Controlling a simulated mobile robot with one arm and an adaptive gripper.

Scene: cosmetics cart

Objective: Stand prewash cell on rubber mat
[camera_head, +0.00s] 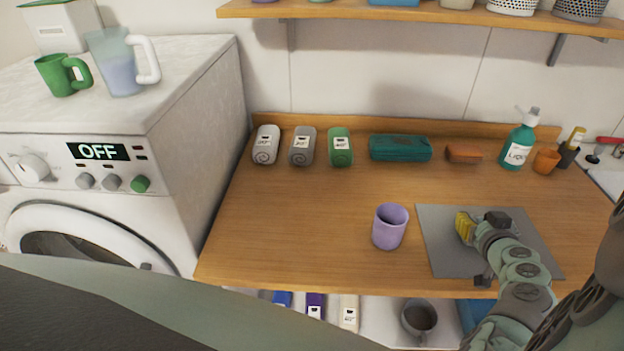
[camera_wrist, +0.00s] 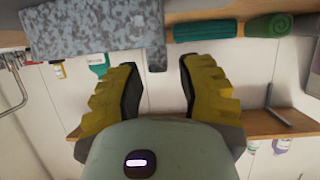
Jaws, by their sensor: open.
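A flat grey mat (camera_head: 445,260) lies on the right part of the wooden counter. My gripper (camera_head: 477,222) is above it, and its yellow fingers stand apart with nothing between them in the wrist view (camera_wrist: 158,78). A small lilac cup (camera_head: 389,232) stands upright on the counter, just left of the mat and apart from it. A speckled grey piece (camera_wrist: 95,38) with a projecting end shows beyond the fingers in the wrist view. I cannot tell whether it is the prewash cell. My arm hides part of the mat.
A washing machine (camera_head: 190,160) stands left. A shelf (camera_head: 400,13) hangs above. The counter's left middle is clear.

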